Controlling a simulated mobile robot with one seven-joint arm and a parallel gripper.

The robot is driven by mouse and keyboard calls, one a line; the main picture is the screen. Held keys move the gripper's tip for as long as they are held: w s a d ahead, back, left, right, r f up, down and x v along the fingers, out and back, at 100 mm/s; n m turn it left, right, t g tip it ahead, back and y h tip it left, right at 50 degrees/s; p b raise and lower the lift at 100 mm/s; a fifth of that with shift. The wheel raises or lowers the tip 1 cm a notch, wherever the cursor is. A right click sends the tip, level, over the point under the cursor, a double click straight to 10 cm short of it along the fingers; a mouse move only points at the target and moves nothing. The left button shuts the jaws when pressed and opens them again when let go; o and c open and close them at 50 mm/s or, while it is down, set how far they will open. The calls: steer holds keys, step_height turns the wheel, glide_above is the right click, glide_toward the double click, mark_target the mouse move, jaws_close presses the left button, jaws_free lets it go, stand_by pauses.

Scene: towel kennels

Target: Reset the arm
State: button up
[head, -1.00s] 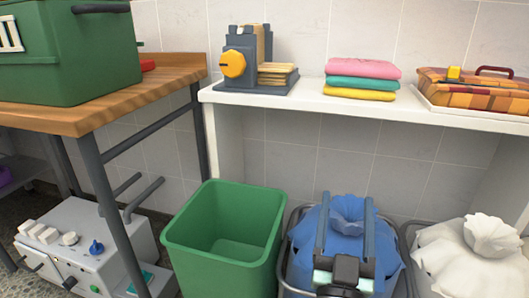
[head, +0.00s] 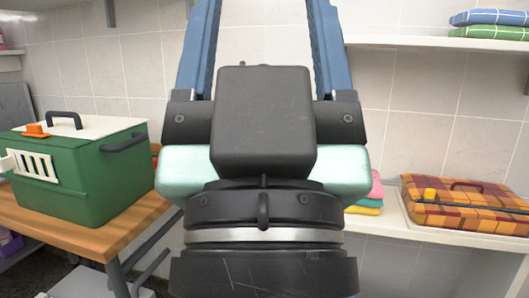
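My gripper (head: 264,25) rises large in the middle of the head view, close to the camera. Its two blue fingers point upward and stand wide apart. Only pale tiled wall shows between them, so it is open and empty. The fingertips are cut off by the top edge. Its black and mint-green body hides the middle of the scene, including much of the lower shelf.
A green carrier (head: 85,185) with a white lid stands on a wooden table (head: 98,236) at left. At right, folded towels (head: 369,205), partly hidden, and a plaid case (head: 465,203) rest on a white shelf (head: 440,236). More towels (head: 490,32) lie on a higher shelf.

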step_height(320, 180, up, 25)
steer(key=p, duration=2.3)
steer(key=shift+r, duration=0.15)
